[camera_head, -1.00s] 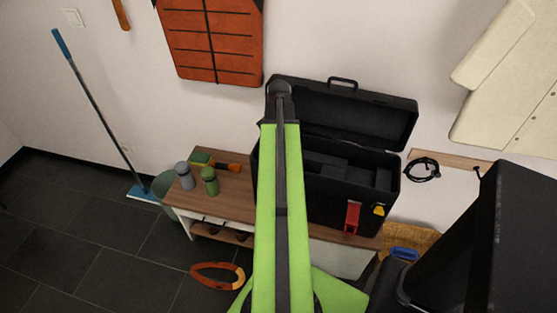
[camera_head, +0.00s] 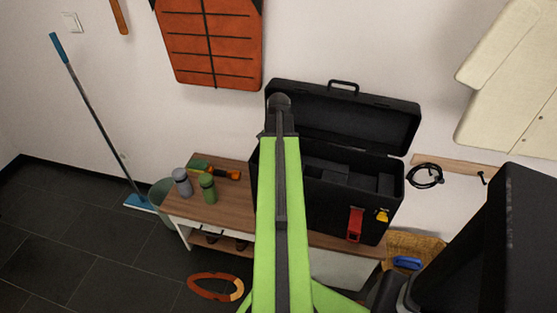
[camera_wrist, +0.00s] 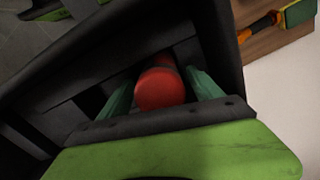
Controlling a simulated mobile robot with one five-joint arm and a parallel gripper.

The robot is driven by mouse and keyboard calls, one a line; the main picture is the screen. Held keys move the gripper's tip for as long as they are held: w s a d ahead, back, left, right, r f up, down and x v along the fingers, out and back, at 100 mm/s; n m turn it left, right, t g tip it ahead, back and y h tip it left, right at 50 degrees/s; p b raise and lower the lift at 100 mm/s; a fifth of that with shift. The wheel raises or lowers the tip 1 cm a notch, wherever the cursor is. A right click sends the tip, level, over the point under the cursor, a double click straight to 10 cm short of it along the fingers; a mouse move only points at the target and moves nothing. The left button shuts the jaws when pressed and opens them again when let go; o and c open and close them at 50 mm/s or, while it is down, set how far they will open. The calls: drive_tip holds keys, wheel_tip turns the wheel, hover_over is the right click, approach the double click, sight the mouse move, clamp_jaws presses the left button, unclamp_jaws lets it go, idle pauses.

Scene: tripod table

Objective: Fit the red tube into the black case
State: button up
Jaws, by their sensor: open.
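The black case (camera_head: 325,218) stands with its lid up on the bench, and its divided inside shows beside my arm in the head view. The wrist view looks down into the case, past its dark wall (camera_wrist: 218,40). The red tube (camera_wrist: 160,88) is seen nearly end-on there, between the two green fingers of my gripper (camera_wrist: 160,96). The gripper is open, with a finger on either side of the tube. The tube is within the case's outline, but its lower part is hidden and I cannot tell how deep it sits. My arm hides the tube in the head view.
A grey bottle (camera_head: 182,182) and a green bottle (camera_head: 208,187) stand on the bench (camera_head: 234,205) left of the case. An orange-handled brush (camera_head: 225,174) lies behind them. A basket (camera_head: 425,245) is at the right. An orange ring-shaped object (camera_head: 215,287) lies on the floor.

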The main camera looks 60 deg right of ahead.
wheel_tip(320, 180, up, 12)
drive_tip(key=p, duration=1.2)
drive_tip(key=shift+r, duration=0.25)
drive_tip(key=shift+f, duration=0.1)
drive_tip(key=shift+w+a, duration=0.1)
drive_tip(key=w+a+n, duration=0.5)
drive_tip(key=w+a, duration=0.4)
drive_tip(key=a, duration=0.4)
drive_tip(key=w+a+n, duration=0.5)
drive_tip(key=w+a, duration=0.5)
drive_tip(key=a, duration=0.3)
drive_tip(key=w+a+n, duration=0.2)
drive_tip(key=a+n, duration=0.6)
drive_tip(key=a, duration=1.6)
drive_tip(key=shift+w, duration=0.25)
